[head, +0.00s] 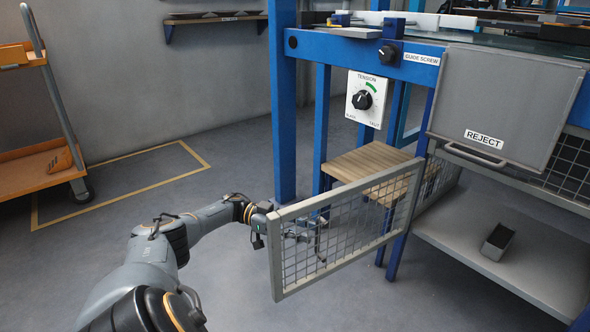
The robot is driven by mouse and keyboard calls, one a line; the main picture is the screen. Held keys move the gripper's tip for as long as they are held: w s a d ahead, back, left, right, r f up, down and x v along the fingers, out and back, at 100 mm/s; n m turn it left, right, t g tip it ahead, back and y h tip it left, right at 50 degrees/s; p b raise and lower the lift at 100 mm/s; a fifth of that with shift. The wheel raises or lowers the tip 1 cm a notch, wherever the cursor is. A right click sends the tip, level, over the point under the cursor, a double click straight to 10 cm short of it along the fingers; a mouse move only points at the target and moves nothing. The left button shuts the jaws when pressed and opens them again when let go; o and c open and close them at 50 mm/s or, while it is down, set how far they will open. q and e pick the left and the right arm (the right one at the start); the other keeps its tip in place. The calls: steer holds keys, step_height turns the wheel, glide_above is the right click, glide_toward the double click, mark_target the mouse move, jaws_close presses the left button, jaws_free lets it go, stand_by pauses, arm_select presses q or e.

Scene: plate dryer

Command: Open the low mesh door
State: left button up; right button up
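The low mesh door (345,232) is a grey frame with wire mesh. It stands swung out from the blue machine frame, its far end by the blue post and its free end toward the lower left. My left gripper (312,238) is at the door's free end, on its far side, partly seen through the mesh. Its fingers are partly hidden by the wires, so I cannot tell whether they are open or touch the door. My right gripper is out of view.
A lower shelf (535,268) holding a small dark open box (497,241) shows right of the door. A wooden-topped stool (365,160) stands behind the door. The grey REJECT flap (505,105) hangs above. An orange cart (35,130) is at the left. Floor in front is clear.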

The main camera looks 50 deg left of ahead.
arm_select(q)
steer(key=shift+v, duration=1.95)
